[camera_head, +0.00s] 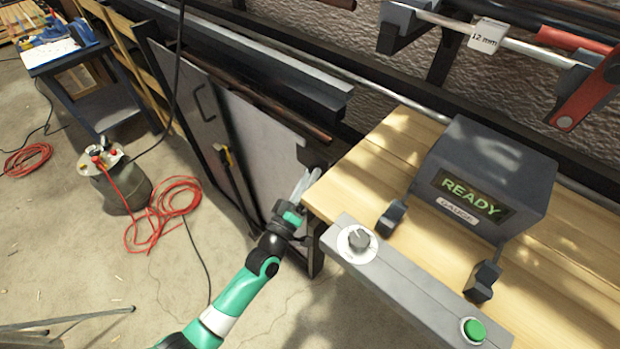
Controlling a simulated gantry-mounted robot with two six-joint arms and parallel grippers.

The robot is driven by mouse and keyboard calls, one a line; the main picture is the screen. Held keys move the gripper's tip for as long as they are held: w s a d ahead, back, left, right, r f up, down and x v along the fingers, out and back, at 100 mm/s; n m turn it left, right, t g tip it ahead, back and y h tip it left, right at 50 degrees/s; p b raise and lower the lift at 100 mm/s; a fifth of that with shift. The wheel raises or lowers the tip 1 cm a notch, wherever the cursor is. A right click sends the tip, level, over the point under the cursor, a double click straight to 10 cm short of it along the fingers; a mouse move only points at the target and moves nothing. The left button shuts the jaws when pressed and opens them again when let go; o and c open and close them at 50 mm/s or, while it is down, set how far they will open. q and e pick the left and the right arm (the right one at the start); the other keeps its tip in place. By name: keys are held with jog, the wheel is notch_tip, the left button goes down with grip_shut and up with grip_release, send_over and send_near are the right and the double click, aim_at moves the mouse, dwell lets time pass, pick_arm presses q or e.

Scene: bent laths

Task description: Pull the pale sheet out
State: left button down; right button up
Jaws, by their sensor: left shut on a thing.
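The pale sheet (268,152) stands upright on edge in a dark floor rack, beside darker grey sheets (190,98). Its near vertical edge is by the left end of the wooden bench. My left gripper (303,184) reaches up from the bottom of the view. Its fingers are closed at the sheet's near edge, just left of the bench corner, and appear shut on it. The exact contact is small and partly hidden by the fingers. My right gripper is not in view.
The wooden bench (385,155) carries a grey gauge box (490,180) reading READY and a control bar (410,285) with a dial and a green button. A dark rack post (314,250) stands by the gripper. Red hose (165,212) lies on the open floor at left.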

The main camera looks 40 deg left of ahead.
pick_arm(q)
jog(key=shift+r, duration=0.1)
jog(key=c, duration=0.8)
grip_release()
jog(key=shift+a, duration=0.15)
jog(key=shift+c, duration=0.2)
jog(key=p+v, duration=0.2)
jog(key=v, duration=0.9)
jog(key=shift+s, duration=0.3)
